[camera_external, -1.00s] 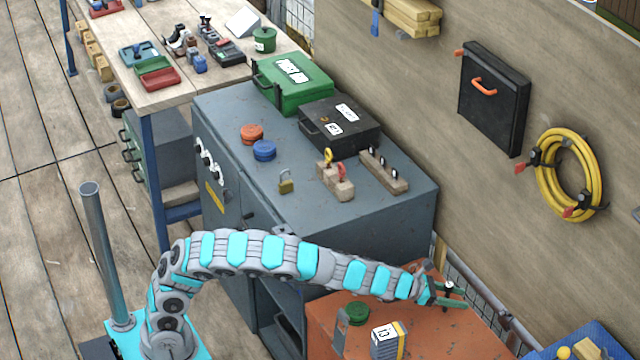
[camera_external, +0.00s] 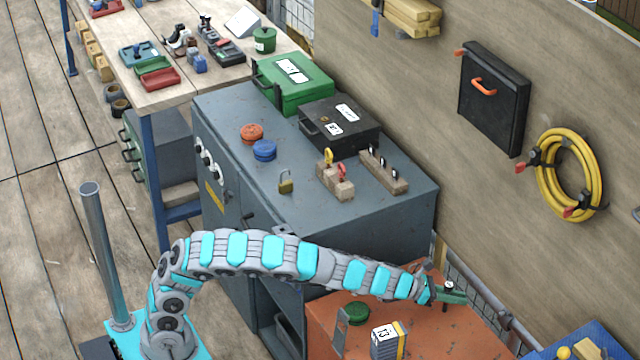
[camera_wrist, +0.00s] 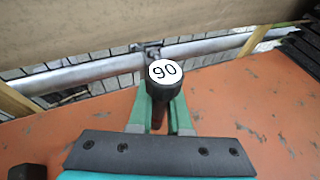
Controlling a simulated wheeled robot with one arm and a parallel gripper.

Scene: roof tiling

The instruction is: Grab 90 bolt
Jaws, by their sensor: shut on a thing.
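The 90 bolt (camera_wrist: 165,75) is black with a round white label reading 90 on its head. In the wrist view it stands between the green fingers of my gripper (camera_wrist: 160,112), which is shut on it. In the external view my gripper (camera_external: 452,297) is over the far part of the orange surface, and the bolt's pale head (camera_external: 449,286) shows above the fingers. The lower end of the bolt is mostly hidden, so I cannot tell whether it touches the surface.
A box labelled 13 (camera_external: 385,343) and a green round thing (camera_external: 355,313) stand on the orange top (camera_external: 325,325), nearer than my gripper. A metal rail (camera_wrist: 85,75) runs behind. A grey cabinet (camera_external: 400,215) stands to the back left.

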